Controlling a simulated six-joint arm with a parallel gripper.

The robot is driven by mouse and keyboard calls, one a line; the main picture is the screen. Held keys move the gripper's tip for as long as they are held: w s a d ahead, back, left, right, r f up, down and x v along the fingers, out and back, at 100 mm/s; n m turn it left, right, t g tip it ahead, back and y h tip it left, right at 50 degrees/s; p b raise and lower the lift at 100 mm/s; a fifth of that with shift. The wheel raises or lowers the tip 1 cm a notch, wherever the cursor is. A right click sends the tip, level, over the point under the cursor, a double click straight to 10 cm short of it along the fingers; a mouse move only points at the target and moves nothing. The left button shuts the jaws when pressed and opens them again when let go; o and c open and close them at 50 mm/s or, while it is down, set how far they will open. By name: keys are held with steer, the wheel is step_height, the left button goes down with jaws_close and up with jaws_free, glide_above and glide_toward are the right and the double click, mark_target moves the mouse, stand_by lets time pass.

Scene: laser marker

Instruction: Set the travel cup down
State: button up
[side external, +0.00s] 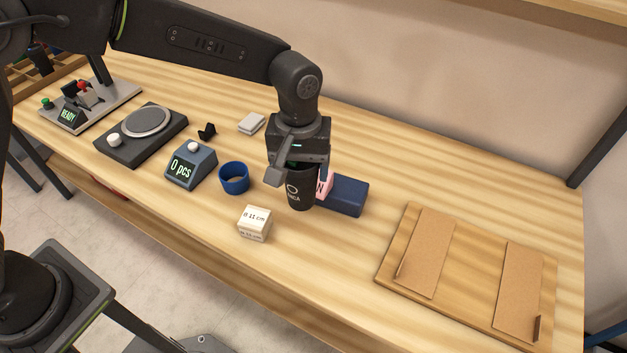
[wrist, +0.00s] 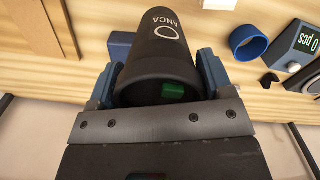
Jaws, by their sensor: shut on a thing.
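The travel cup (side external: 299,193) is black with white lettering and stands upright in the side view. My gripper (side external: 299,167) is shut on it near its upper end, one finger on each side. In the wrist view the cup (wrist: 160,48) lies between the blue-grey fingers of my gripper (wrist: 158,88), its lid end with a green patch towards the camera. The cup's base is at or just above the wooden table; I cannot tell whether it touches.
A dark blue box (side external: 346,196) and a pink lettered piece (side external: 324,187) are close right of the cup. A board (side external: 466,273) with cardboard strips lies right.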

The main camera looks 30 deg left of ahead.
steer(key=w+a, duration=0.5)
steer(key=a, duration=0.5)
steer(key=w+a, duration=0.5)
steer(key=a, duration=0.4)
steer(key=w+a, duration=0.4)
steer(key=a, duration=0.6)
steer(key=shift+w+d+f, duration=0.9)
steer(key=shift+d+f, duration=0.8)
steer(key=shift+f, duration=0.05)
steer(key=shift+w+d+f, duration=0.85)
steer(key=shift+d+f, duration=0.8)
steer(key=shift+f, duration=0.1)
steer(key=shift+w+d+f, duration=0.9)
steer(key=shift+d+f, duration=0.8)
steer(key=shift+f, duration=0.05)
steer(key=o, duration=0.7)
steer(key=shift+f, duration=0.15)
steer(key=shift+c, duration=0.2)
step_height(320, 180, up, 12)
steer(key=shift+r, duration=0.2)
